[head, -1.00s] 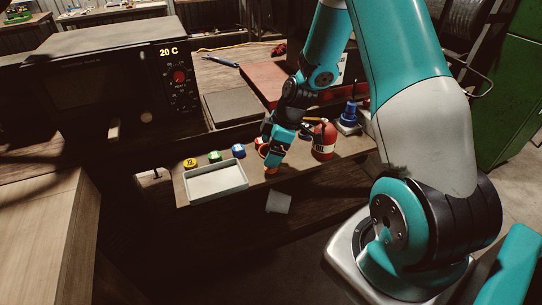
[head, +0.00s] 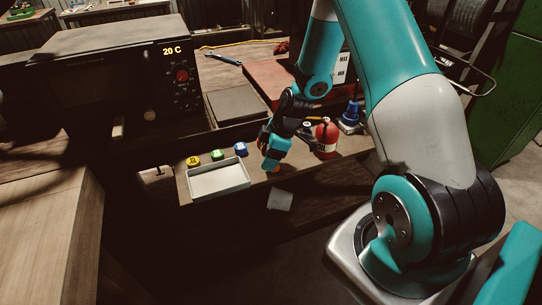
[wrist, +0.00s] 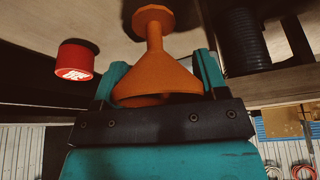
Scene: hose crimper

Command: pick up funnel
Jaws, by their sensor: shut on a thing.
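The orange funnel (wrist: 155,75) shows in the wrist view, with its wide mouth toward my gripper and its narrow neck leading to a round orange flange. My gripper (wrist: 158,80) is shut on its wide part, one teal finger on each side. In the head view my gripper (head: 271,164) is over the front edge of the low shelf, right of the white tray. Only a small orange patch of the funnel (head: 276,168) shows there; my gripper hides the rest. Whether the funnel touches the shelf is unclear.
A white tray (head: 219,188) lies on the shelf (head: 335,168), with yellow, green and blue caps behind it. A red cap (wrist: 75,62) shows in the wrist view. A pale bin (head: 280,200) stands below.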

